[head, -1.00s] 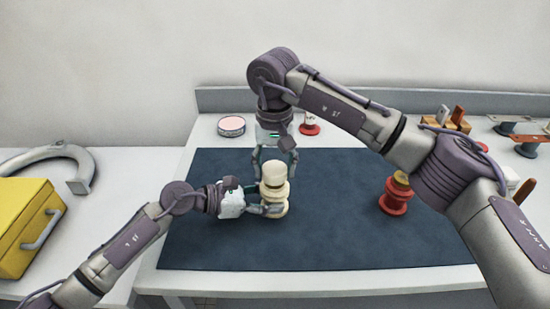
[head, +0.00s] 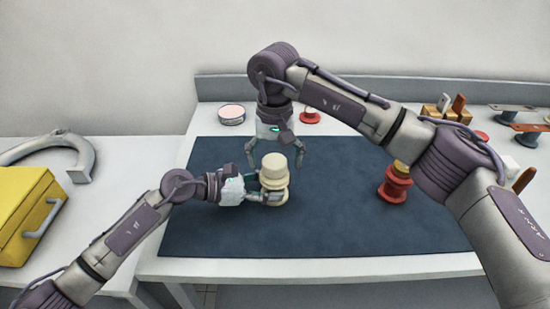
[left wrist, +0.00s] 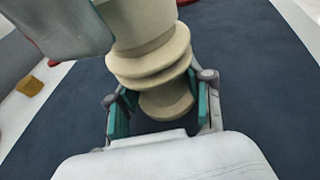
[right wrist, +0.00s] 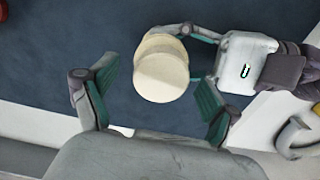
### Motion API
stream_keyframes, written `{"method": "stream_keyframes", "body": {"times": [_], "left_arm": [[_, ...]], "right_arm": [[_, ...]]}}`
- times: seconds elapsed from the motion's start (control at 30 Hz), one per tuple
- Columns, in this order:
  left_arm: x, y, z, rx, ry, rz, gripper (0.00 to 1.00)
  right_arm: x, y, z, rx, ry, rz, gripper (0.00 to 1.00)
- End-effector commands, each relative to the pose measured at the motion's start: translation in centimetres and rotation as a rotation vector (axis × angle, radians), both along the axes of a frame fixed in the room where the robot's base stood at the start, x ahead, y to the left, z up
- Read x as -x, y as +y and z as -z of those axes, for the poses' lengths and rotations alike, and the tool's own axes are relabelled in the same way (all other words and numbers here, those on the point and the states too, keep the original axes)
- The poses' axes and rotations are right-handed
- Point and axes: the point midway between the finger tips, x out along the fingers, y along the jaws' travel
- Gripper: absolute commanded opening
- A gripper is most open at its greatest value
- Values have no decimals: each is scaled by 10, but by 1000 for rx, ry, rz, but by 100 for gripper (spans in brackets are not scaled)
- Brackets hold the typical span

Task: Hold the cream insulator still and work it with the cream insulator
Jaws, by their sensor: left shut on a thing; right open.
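The lower cream insulator (head: 274,183), with rounded ribs, stands upright on the dark mat. A smooth cream cylindrical piece (head: 274,167) sits on top of it. My left gripper (head: 270,192) is shut on the lower cream insulator from the left.
A red spool-like part (head: 395,187) with a yellowish top stands on the mat (head: 330,225) to the right. A round tin (head: 232,114) and a red-based piece (head: 310,117) stand behind. A yellow case (head: 25,220) is at left. The mat's front is clear.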

Motion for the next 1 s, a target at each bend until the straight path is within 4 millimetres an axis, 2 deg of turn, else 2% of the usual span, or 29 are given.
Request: {"method": "stream_keyframes", "body": {"times": [0.27, 0.37, 0.7, 0.83, 1.0], "left_arm": [[0, 0, 0, 0, 0, -1, 32], [0, 0, 0, 0, 0, -1, 32], [0, 0, 0, 0, 0, -1, 32], [0, 0, 0, 0, 0, -1, 32], [0, 0, 0, 0, 0, -1, 32]], "right_arm": [[0, 0, -6, 0, -2, 0, 87], [0, 0, -19, 0, -2, 0, 87], [-1, 1, -90, -1, -3, 0, 87], [0, 1, -108, 0, -1, 0, 87], [0, 1, -119, 0, -1, 1, 87]]}}
